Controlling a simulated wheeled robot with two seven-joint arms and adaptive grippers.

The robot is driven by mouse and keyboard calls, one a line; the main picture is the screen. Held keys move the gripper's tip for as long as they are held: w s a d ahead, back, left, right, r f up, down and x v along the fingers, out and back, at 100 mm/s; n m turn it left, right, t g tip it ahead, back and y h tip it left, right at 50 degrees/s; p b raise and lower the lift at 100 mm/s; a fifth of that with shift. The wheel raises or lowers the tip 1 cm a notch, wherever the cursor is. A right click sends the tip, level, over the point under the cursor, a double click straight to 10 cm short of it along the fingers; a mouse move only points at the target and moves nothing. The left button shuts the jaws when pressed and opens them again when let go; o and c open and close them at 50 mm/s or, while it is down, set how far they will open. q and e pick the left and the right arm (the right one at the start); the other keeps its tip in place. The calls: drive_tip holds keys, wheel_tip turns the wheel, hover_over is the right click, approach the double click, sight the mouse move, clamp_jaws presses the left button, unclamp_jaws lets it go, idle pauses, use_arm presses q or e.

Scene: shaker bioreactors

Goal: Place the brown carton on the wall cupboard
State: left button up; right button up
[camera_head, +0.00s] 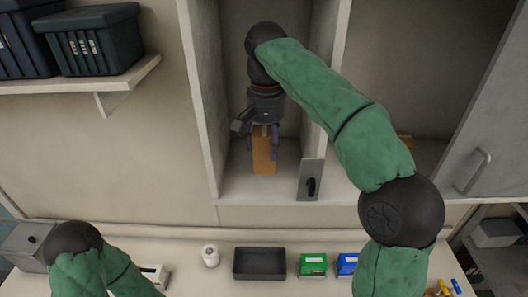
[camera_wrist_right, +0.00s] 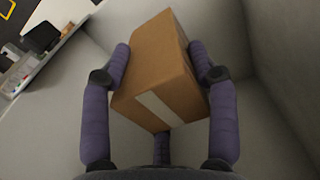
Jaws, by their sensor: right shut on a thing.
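The brown carton (camera_head: 264,155) is inside the left compartment of the wall cupboard (camera_head: 257,187), low down near its bottom board. In the right wrist view the carton (camera_wrist_right: 157,62) sits between the purple fingers, tilted in the picture, with a pale strip on one side. My right gripper (camera_head: 263,140) reaches into the compartment from above and is shut on the carton. It also shows in the right wrist view (camera_wrist_right: 162,75). I cannot tell whether the carton touches the board. My left arm shows at the lower left of the head view, but its gripper is out of view.
A divider (camera_head: 323,80) stands right of the compartment, with a small grey panel (camera_head: 311,180) at its front. A grey door (camera_head: 490,120) stands open at right. Below, the counter holds a black tray (camera_head: 259,263), a green box (camera_head: 313,265) and a white roll (camera_head: 210,256).

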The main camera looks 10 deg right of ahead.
sight(264, 128)
drive_tip(key=shift+w+a+f, duration=0.1)
drive_tip(key=shift+w+f, duration=0.35)
drive_tip(key=shift+f, duration=0.05)
drive_tip(key=shift+w+f, duration=0.2)
drive_tip(key=shift+f, duration=1.55)
drive_tip(key=shift+f, duration=0.15)
drive_tip(key=o, duration=1.2)
drive_tip(key=shift+o, duration=0.2)
drive_tip(key=shift+s+r+p, duration=0.1)
drive_tip(key=shift+r+p, duration=0.55)
drive_tip(key=shift+r, duration=3.25)
